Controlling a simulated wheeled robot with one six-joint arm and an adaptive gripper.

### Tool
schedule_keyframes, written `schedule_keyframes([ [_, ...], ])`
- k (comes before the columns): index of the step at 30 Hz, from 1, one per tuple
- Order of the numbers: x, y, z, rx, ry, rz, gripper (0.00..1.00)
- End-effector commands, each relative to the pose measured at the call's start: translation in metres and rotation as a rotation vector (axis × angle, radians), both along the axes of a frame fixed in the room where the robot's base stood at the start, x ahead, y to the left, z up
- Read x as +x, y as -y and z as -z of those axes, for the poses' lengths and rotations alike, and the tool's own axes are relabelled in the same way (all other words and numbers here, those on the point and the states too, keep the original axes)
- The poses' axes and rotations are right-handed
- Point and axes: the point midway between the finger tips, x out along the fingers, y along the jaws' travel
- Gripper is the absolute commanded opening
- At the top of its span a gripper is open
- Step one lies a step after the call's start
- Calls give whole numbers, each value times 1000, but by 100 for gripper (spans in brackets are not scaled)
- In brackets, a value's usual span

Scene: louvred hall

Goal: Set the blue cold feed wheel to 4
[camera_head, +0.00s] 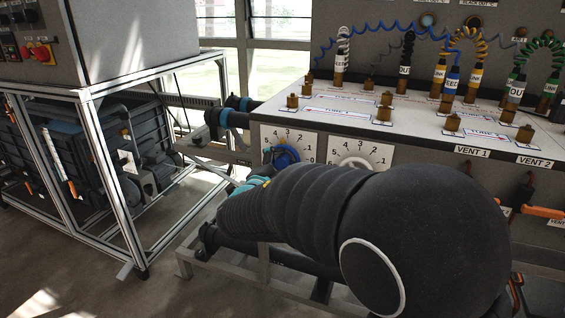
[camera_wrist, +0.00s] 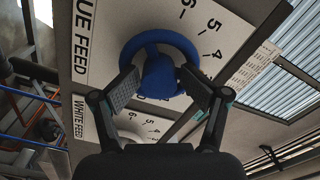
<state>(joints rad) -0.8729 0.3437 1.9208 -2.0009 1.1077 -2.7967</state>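The blue cold feed wheel (camera_head: 287,154) sits on a white numbered plate (camera_head: 291,139) at the left end of the bench front. In the wrist view the blue wheel (camera_wrist: 150,44) has a ring and a raised blue grip, and the plate (camera_wrist: 215,20) reads BLUE FEED in part, with 4, 5 and 6 visible. I cannot make out which number the wheel is set to. My gripper (camera_wrist: 159,88) has its fingers apart, one on each side of the raised blue grip. Its fingertips are close to the grip; contact is not clear. In the head view my arm hides most of the gripper.
A white wheel (camera_head: 357,163) with its own numbered plate stands just right of the blue one. The bench top (camera_head: 340,112) carries several brass fittings and coiled hoses. A metal frame (camera_head: 135,215) with dark crates stands at the left, with open floor between.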

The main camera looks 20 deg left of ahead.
Motion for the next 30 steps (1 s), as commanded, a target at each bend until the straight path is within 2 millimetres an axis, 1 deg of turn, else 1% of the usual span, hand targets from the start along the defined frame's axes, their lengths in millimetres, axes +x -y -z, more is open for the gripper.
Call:
schedule_keyframes([
  [2,-1,0,0,0,0,0,66],
  [5,-7,0,0,0,-1,0,66],
  [22,-63,-4,1,0,-2,0,66],
  [25,-68,-4,0,0,-1,0,66],
  [30,-69,-4,0,0,-1,2,66],
])
